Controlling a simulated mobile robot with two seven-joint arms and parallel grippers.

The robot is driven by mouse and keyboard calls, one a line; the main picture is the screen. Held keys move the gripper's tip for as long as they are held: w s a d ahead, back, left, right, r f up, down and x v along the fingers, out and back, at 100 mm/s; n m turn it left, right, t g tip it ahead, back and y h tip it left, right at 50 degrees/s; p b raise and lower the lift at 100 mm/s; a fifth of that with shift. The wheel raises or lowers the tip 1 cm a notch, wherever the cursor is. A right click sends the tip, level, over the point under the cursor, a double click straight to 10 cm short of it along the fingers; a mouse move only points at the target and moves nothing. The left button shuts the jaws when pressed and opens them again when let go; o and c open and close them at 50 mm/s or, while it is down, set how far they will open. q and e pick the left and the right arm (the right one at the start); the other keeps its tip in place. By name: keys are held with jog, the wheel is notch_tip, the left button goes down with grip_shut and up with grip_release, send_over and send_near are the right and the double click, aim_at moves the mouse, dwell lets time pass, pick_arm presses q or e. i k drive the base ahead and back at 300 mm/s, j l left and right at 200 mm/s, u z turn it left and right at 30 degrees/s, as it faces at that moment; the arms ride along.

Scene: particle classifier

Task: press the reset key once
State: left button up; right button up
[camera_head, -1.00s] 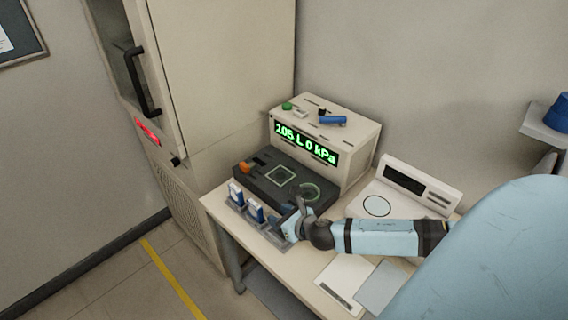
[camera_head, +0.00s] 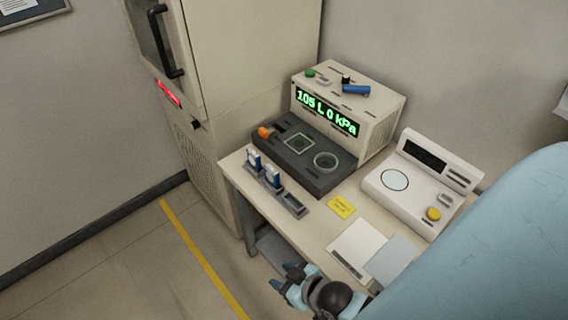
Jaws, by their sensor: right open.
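The classifier (camera_head: 378,125) is a pale box on the table with a green display reading "105 L 0 kPa". On its top are a green button (camera_head: 310,73), a small pale key (camera_head: 323,81) and a blue lever (camera_head: 355,90). The white device (camera_head: 385,200) at right has a dark screen, a yellow button (camera_head: 433,214) and a small grey key (camera_head: 445,200). No label shows which key is reset. My right gripper (camera_head: 283,276) is open and empty, in front of the table's front edge, apart from every key. My left gripper is not in view.
A dark block (camera_head: 335,178) with a square and a round recess sits before the classifier. A rack (camera_head: 290,204) holds two blue-and-white pieces. A yellow note (camera_head: 341,206) and flat sheets (camera_head: 357,246) lie on the table (camera_head: 310,232). A tall cabinet (camera_head: 250,60) stands behind left.

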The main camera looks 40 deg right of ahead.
aim_at(322, 80)
jog(key=k+z, duration=0.1)
jog(key=z, duration=1.25)
